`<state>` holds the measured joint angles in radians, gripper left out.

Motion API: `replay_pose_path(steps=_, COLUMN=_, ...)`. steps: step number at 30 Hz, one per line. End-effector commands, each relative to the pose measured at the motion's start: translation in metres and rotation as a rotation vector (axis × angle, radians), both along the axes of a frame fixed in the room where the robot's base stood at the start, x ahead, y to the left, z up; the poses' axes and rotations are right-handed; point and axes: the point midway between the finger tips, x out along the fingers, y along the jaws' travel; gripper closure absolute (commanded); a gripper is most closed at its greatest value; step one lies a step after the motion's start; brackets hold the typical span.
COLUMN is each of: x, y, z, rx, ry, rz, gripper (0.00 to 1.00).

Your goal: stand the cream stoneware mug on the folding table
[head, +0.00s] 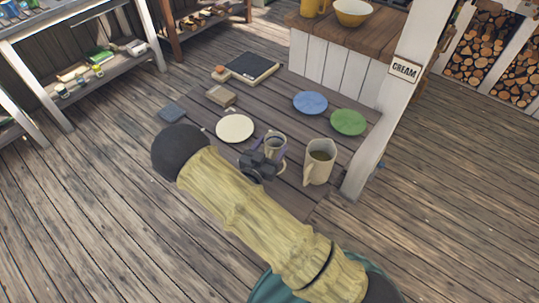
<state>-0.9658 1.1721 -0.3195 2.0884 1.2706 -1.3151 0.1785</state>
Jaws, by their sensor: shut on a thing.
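A small cream mug (278,140) is at my gripper (268,152), over the near part of the brown plank folding table (284,103). My gripper is shut on the mug; its dark jaws and wrist hide much of the mug's near side. The mug looks about upright, with its opening upward and a handle at its lower right. I cannot tell whether its base touches the tabletop.
A larger cream jug (319,164) stands close right of the mug. A cream plate (235,128), blue plate (310,102) and green plate (348,122) lie on the table.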

Motion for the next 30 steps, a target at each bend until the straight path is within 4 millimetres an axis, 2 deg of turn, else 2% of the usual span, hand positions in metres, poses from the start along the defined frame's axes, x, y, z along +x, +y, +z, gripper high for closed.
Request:
replay_pose_path(steps=4, x=0.0, y=0.002, z=-0.008, rx=-0.002, ry=0.0, rz=0.004, gripper=0.65)
replay_pose_path(steps=12, x=-0.001, y=0.003, z=-0.04, rx=-0.002, ry=-0.001, rz=0.007, gripper=0.65)
replay_pose_path(steps=24, x=-0.001, y=0.003, z=-0.046, rx=0.0, ry=-0.001, rz=0.005, gripper=0.65)
replay_pose_path(steps=25, x=-0.001, y=0.003, z=-0.045, rx=0.0, ry=0.0, rz=0.006, gripper=0.31)
replay_pose_path(steps=27, x=-0.001, y=0.003, z=-0.044, rx=0.0, ry=0.0, rz=0.005, gripper=0.17)
replay_pose_path(steps=30, x=-0.001, y=0.002, z=-0.044, rx=0.0, ry=0.0, rz=0.005, gripper=0.15)
